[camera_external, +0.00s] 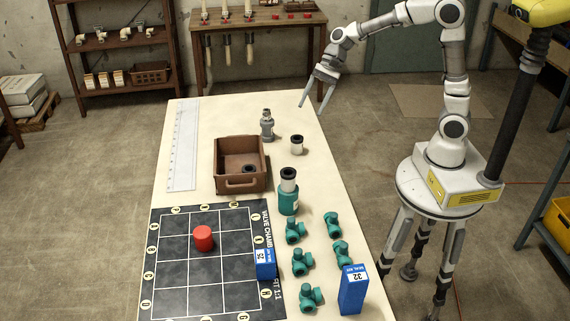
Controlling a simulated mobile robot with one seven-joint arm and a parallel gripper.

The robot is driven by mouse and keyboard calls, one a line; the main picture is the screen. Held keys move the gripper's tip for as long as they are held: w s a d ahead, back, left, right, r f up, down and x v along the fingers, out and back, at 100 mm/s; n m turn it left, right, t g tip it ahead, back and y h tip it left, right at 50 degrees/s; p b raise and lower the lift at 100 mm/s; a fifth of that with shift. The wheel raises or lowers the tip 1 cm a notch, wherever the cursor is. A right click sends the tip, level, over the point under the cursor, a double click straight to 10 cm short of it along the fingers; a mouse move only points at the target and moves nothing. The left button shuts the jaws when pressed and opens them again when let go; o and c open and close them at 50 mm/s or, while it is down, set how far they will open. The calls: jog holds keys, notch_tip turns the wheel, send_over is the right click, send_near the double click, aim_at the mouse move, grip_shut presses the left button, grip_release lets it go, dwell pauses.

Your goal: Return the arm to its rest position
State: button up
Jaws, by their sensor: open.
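My gripper (318,90) is open and empty. It hangs in the air above the far right part of the cream table (214,128), with its fingers pointing down and left. It is apart from everything on the table. My arm arches up from its base at the right of the table, bent at the elbow. A grey metal fitting (267,127) and a white cylinder with a dark top (297,146) stand on the table nearest to it.
A brown bin (240,183) holds a dark ring. A teal jar (288,200), several teal pipe fittings (302,262) and blue boxes (353,290) stand toward the front. A red cylinder (203,238) is on the dark grid mat (175,285). A clear ruler (183,145) lies at left.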

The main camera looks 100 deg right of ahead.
jog(key=s+a+r+n+g+h+p, duration=0.1)
jog(key=s+a+r+n+h+p, duration=0.35)
jog(key=s+a+r+n, duration=0.6)
jog(key=s+a+f+n, duration=0.1)
jog(key=s+f+n, duration=0.1)
jog(key=s+n, duration=0.9)
jog(key=shift+s+a+f+t+b, duration=0.15)
jog(key=shift+s+f+t+b, duration=0.05)
jog(key=shift+s+t+b, duration=0.15)
jog(key=shift+h, duration=0.25)
